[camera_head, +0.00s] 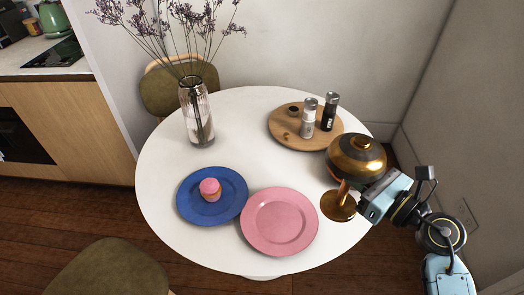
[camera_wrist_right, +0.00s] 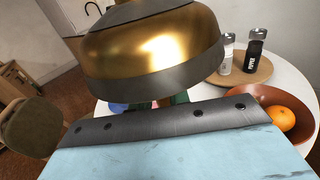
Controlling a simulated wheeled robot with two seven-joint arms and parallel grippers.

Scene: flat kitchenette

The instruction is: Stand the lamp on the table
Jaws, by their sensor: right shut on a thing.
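The lamp (camera_head: 357,152) is brass-coloured, with a domed shade, a short stem and a round base (camera_head: 338,207). It is close to upright at the right edge of the white round table (camera_head: 160,190). I cannot tell whether its base touches the tabletop. My right gripper (camera_head: 350,192) reaches in from the right and is shut on the lamp's stem below the shade. In the right wrist view the lamp's shade (camera_wrist_right: 150,50) fills the upper middle, and the gripper's blue body hides the stem and base. My left gripper is in neither view.
A pink plate (camera_head: 279,222) lies left of the lamp base, beside a blue plate (camera_head: 230,212) with a cupcake (camera_head: 210,188). A wooden board (camera_head: 283,122) with shakers and a glass vase (camera_head: 196,112) stand behind. A brown bowl (camera_wrist_right: 262,104) holds an orange (camera_wrist_right: 280,118).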

